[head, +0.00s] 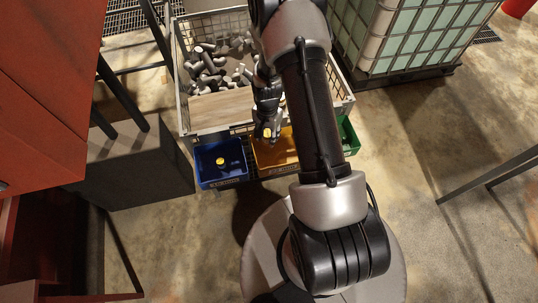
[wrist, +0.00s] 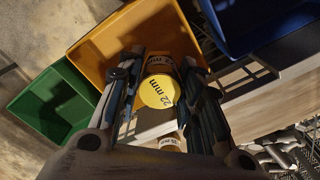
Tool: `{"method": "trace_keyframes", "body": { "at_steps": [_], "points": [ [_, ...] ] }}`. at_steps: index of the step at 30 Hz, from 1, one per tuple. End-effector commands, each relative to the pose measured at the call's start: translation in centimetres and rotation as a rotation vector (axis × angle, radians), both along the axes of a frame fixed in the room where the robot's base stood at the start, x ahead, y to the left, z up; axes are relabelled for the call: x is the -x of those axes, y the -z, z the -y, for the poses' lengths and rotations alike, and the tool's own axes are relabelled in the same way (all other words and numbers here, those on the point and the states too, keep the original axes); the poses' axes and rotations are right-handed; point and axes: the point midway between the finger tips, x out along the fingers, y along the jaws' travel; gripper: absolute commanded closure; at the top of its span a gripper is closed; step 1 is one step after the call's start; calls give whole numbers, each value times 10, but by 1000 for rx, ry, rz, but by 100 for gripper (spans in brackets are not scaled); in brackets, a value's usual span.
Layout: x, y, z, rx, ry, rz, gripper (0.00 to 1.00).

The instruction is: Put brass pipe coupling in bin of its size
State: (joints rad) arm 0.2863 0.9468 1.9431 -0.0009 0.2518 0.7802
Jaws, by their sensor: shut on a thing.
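My gripper (head: 267,128) is shut on the brass pipe coupling (head: 267,133), whose yellow end shows between the fingers. In the wrist view the gripper (wrist: 160,78) holds the coupling (wrist: 157,92), with "22 mm" readable on its yellow face. The yellow-orange bin (head: 284,151) is below and around the gripper in the head view. It also shows behind the coupling in the wrist view (wrist: 118,45). The blue bin (head: 206,180) stands to the left in the head view, with a yellow-topped piece (head: 220,161) inside. The green bin (head: 349,137) is at the right, partly hidden by my arm.
A wire-sided crate (head: 182,80) of grey pipe fittings stands behind the bins, with a pale board (head: 222,108) at its near side. A caged tank (head: 415,40) stands at the back right. Red cabinets (head: 45,90) and a dark box (head: 135,165) are at left.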

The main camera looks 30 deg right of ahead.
Motion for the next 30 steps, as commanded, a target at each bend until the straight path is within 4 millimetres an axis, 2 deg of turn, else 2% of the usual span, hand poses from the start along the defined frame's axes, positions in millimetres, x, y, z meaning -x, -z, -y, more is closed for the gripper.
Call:
{"method": "trace_keyframes", "body": {
  "at_steps": [1, 3, 9, 16, 23, 30],
  "points": [
    [1, 19, -1, -1, 0, -3, 96],
    [1, 38, 0, -1, 0, -3, 96],
    [0, 74, 0, 0, 0, 0, 96],
    [0, 89, 0, 0, -1, 0, 96],
    [0, 123, 0, 0, -1, 0, 96],
    [0, 123, 0, 0, 0, 1, 96]
  ]
}}
